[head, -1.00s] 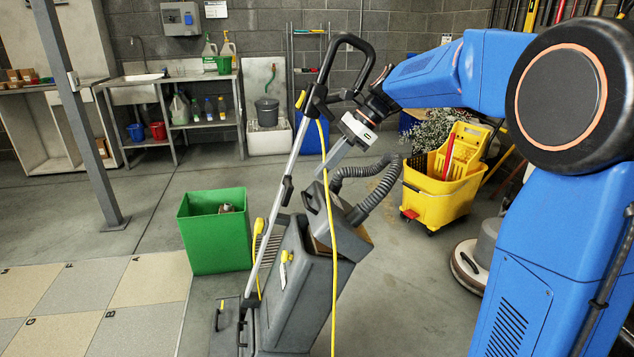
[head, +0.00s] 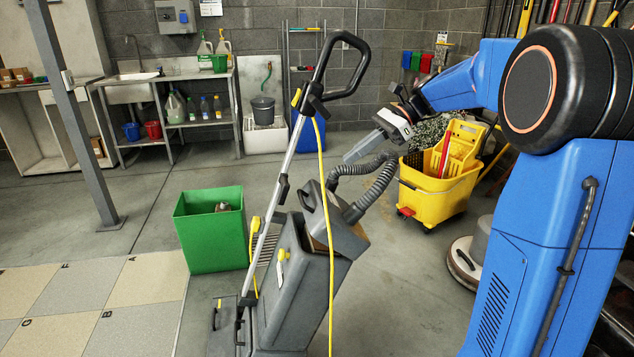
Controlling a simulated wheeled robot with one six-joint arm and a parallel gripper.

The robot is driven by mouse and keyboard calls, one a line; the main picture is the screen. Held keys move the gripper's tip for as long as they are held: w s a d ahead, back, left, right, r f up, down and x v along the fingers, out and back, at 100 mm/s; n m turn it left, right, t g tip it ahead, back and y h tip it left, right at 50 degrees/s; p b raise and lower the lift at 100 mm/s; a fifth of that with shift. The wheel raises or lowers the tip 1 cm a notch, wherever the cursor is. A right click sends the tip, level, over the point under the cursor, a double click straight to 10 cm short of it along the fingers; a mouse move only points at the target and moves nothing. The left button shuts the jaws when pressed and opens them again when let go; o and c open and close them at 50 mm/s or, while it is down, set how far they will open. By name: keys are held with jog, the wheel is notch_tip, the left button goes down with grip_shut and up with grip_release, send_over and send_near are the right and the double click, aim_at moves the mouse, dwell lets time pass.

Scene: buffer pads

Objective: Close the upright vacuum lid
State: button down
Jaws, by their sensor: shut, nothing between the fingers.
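The grey upright vacuum (head: 290,290) stands in the middle foreground, with a black loop handle and a yellow cord. Its grey lid (head: 316,212) at the top of the body is tilted up, and a brownish gap shows beneath it. Two ribbed hoses run from the lid side. My gripper (head: 350,157) is shut and empty. In the picture it appears above and right of the lid, just over the hoses, pointing down and left. It looks apart from the lid, though the depth between them is hard to judge.
A green bin (head: 210,230) stands left of the vacuum. A yellow mop bucket (head: 440,185) is behind to the right, with a floor machine (head: 468,262) near my arm. The vacuum's tall handle (head: 345,70) rises left of my gripper. Open floor lies behind the bin.

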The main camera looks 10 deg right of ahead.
aim_at(302, 194)
jog(key=x, duration=1.4)
jog(key=shift+a+f+h, duration=0.35)
jog(key=shift+a, duration=0.25)
jog(key=shift+a+f+h, duration=0.35)
jog(key=shift+a+f, duration=0.05)
jog(key=shift+a, duration=0.2)
jog(key=shift+w, duration=0.1)
